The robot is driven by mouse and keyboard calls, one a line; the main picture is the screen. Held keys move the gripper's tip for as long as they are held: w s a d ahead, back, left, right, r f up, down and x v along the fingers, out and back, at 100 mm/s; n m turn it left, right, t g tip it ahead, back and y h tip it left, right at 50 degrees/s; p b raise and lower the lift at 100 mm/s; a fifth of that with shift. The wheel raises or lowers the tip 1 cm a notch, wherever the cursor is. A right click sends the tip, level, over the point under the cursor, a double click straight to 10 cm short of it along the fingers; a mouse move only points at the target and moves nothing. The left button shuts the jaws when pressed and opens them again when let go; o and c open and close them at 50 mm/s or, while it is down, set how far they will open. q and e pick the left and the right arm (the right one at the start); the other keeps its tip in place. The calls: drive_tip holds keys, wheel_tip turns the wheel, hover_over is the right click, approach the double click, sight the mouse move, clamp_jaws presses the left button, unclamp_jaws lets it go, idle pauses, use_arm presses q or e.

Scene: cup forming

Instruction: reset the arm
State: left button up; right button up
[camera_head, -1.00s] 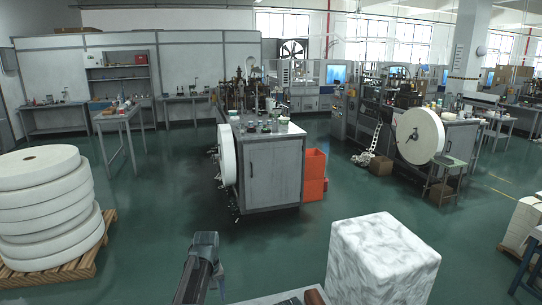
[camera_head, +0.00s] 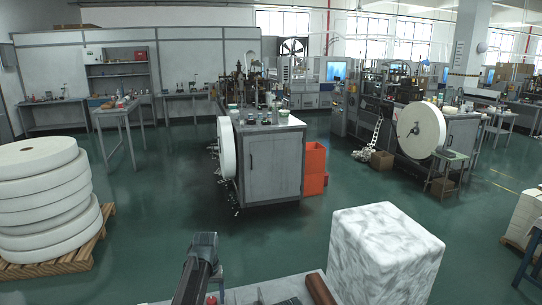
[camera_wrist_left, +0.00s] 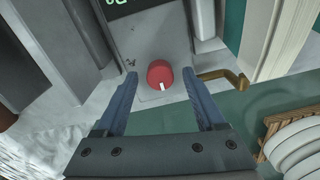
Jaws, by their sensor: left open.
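My left arm's dark links (camera_head: 196,272) rise at the bottom of the head view, above a light machine top. The left gripper (camera_wrist_left: 161,72) shows clearly in the left wrist view, with its two blue fingers spread apart and nothing held. A round red knob (camera_wrist_left: 160,75) with a white mark sits on a grey panel, in line with the gap between the fingers. I cannot tell how far the fingers are from it. A small red spot (camera_head: 212,300) beside the arm in the head view may be this knob. My right gripper is not in view.
A white marbled block (camera_head: 385,250) stands right of the arm, near a brown roll (camera_head: 320,291). A grey machine cabinet (camera_head: 275,165) with orange bins (camera_head: 315,165) stands ahead. Stacked white rolls (camera_head: 42,200) sit on a pallet at left. Green floor between is clear.

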use_arm(q)
drive_tip(key=shift+m, duration=1.4)
